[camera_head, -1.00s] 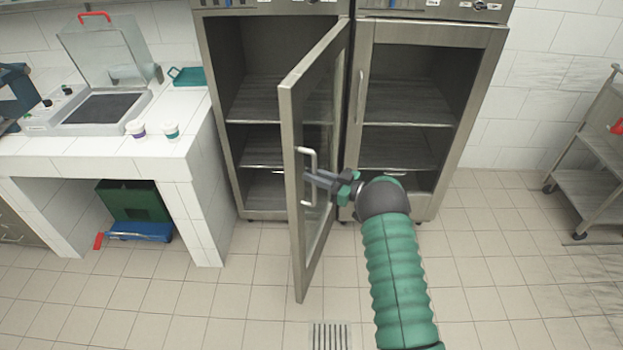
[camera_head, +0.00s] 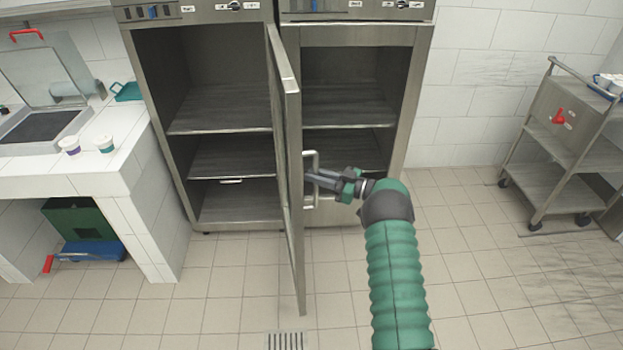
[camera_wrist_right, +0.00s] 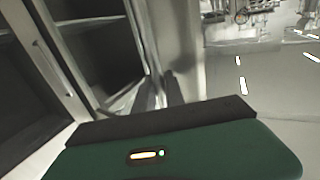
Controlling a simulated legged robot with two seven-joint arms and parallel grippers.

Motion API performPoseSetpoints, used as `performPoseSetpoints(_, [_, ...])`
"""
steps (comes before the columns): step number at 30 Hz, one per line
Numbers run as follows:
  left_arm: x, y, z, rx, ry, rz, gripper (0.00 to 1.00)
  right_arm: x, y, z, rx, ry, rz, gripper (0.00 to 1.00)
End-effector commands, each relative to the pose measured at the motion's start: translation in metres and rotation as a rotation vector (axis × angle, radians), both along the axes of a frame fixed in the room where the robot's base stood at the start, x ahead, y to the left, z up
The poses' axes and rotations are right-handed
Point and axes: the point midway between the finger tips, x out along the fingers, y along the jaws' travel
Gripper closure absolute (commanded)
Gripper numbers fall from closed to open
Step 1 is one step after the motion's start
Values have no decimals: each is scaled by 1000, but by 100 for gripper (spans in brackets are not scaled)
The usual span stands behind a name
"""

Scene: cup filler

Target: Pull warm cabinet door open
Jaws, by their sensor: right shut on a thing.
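The warm cabinet (camera_head: 157,120) is a steel cabinet with shelves inside, at the left of two side by side. Its door (camera_head: 287,130) is hinged at the right and stands wide open, almost edge-on in the head view. A pale vertical bar handle (camera_head: 315,158) is on the door's right-hand face. My right gripper (camera_head: 313,180) is shut on this handle. In the right wrist view the dark fingers (camera_wrist_right: 161,92) show, but the handle between them is hard to make out. My left gripper is not in view.
A second steel cabinet (camera_head: 405,110) stands right of the door, partly hidden by it. A tiled counter (camera_head: 135,150) with two cups is at the left. A wheeled cart (camera_head: 555,175) stands at the right. The tiled floor in front is clear, with a drain grate (camera_head: 285,341).

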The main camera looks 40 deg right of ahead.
Motion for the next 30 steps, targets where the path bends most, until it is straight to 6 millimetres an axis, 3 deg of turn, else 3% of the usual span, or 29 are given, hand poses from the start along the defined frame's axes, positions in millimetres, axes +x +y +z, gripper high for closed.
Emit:
performPoseSetpoints(8, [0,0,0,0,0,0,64,1,1,1,0,-2,-1,100])
performPoseSetpoints(9, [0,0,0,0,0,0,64,1,1,1,0,-2,-1,80])
performPoseSetpoints(13, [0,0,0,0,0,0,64,1,0,0,1,-2,-1,64])
performPoseSetpoints(23, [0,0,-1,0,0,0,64,-6,-5,-1,0,-1,-3,64])
performPoseSetpoints(26, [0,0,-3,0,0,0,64,-21,-13,-1,0,-1,-4,64])
performPoseSetpoints(30, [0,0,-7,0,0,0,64,-56,-33,-3,2,0,-6,64])
